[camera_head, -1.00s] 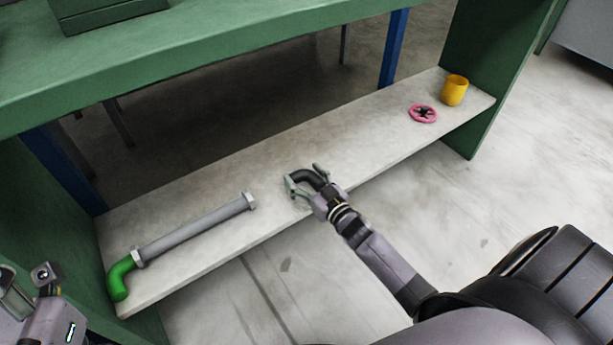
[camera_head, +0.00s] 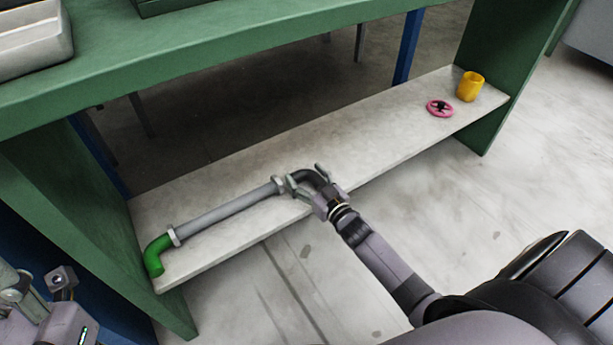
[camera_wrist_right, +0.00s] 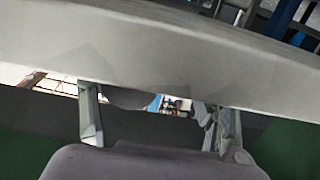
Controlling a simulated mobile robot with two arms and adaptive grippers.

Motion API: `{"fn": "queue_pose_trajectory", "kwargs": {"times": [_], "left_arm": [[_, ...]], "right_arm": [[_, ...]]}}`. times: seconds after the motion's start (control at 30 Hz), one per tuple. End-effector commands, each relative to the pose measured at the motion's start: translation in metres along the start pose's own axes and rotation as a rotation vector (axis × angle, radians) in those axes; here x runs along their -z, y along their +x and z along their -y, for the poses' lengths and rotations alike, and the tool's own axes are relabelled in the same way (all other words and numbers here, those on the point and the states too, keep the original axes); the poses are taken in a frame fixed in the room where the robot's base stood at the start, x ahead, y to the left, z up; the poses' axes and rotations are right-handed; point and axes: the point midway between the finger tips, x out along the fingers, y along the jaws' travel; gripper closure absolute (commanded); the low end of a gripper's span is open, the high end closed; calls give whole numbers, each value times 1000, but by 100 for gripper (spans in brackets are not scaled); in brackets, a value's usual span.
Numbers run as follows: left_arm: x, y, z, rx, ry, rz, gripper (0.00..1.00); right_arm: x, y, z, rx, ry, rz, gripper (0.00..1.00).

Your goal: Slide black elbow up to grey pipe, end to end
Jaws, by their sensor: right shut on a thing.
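The grey pipe (camera_head: 226,208) lies on the pale lower shelf, with a flange at each end. A green elbow (camera_head: 157,254) is at its left end. The black elbow (camera_head: 310,177) is at the pipe's right end, in my right gripper (camera_head: 305,183), which is shut on it. The elbow's left end appears to meet the pipe's right flange; the gripper finger there partly hides the joint, so I cannot tell if they touch. In the right wrist view the fingers (camera_wrist_right: 160,128) show, but the elbow is hardly visible. My left gripper (camera_head: 38,290) is at the lower left, away from the pipe; its jaws are unclear.
The pale shelf (camera_head: 385,135) is clear between the black elbow and a pink handwheel (camera_head: 440,108). A yellow cup (camera_head: 470,86) stands at the shelf's right end. A green bench top (camera_head: 230,50) overhangs the shelf, with green end panels (camera_head: 515,75).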

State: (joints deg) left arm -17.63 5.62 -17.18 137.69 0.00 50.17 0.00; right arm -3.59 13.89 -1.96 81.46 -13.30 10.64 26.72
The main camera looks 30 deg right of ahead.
Motion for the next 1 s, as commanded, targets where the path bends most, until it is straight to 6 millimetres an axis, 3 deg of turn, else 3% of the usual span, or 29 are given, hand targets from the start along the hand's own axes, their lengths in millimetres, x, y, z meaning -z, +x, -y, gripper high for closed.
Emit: {"fn": "queue_pose_trajectory", "kwargs": {"times": [0.13, 0.17, 0.5, 0.83, 1.0], "left_arm": [[0, 0, 0, 0, 0, 1, 60], [0, 0, 0, 0, 0, 1, 60], [0, 0, 0, 1, 0, 0, 60], [1, 0, 1, 9, 1, -1, 60], [1, 0, 1, 6, 1, -2, 60]], "right_arm": [[0, 0, 0, 0, 0, 0, 68], [0, 0, 0, 0, 0, 0, 31], [0, 0, 0, 0, 0, 0, 8], [0, -1, 0, 0, 0, 0, 8], [-2, -16, 0, 0, -1, 2, 8]]}}
